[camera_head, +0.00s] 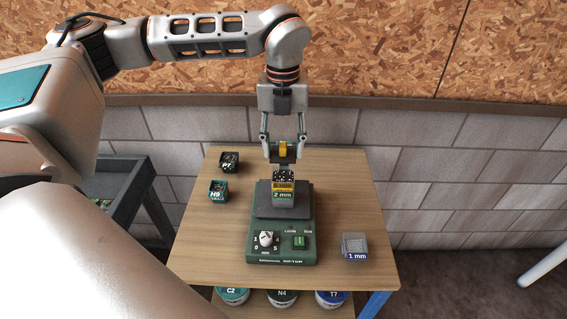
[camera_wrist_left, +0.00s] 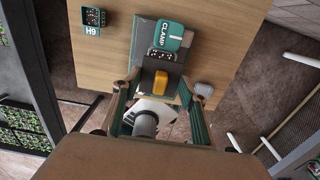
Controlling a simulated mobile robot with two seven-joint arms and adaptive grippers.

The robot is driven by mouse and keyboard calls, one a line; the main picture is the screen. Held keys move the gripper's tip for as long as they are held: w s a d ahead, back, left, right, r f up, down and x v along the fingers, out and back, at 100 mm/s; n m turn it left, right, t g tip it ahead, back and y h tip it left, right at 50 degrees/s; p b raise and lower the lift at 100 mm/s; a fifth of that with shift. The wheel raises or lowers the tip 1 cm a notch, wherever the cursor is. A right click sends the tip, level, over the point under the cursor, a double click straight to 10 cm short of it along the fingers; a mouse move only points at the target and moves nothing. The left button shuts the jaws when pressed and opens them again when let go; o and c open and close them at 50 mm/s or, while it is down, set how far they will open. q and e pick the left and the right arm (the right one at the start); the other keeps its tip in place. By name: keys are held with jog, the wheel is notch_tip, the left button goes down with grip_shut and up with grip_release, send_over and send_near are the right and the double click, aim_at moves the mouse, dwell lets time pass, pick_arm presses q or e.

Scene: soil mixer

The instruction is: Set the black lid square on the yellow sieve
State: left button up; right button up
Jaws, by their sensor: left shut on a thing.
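My left gripper (camera_head: 284,146) points down and is shut on the yellow knob of the black lid (camera_head: 280,158). The lid also shows in the left wrist view (camera_wrist_left: 152,68), with its yellow knob between the fingers. The lid hangs just above the yellow sieve (camera_head: 284,186), apart from it in the head view. The sieve has a yellow band and dark, speckled contents at its top. It stands in a stack with a 2 mm label on the dark platform of the green shaker (camera_head: 281,240). My right gripper is out of view.
A 1 mm sieve (camera_head: 355,246) stands at the table's right. Small P7 (camera_head: 229,162) and H9 (camera_head: 217,191) pots stand at the left. The wooden table (camera_head: 345,190) is clear between them and the shaker. Labelled tubs, including C2 (camera_head: 232,295), stand below. A dark cart (camera_head: 125,190) is at left.

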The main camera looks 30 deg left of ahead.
pick_arm(q)
jog(key=shift+f, duration=3)
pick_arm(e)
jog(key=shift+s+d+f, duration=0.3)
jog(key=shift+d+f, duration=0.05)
pick_arm(q)
jog(key=shift+f, duration=0.15)
jog(key=o, duration=1)
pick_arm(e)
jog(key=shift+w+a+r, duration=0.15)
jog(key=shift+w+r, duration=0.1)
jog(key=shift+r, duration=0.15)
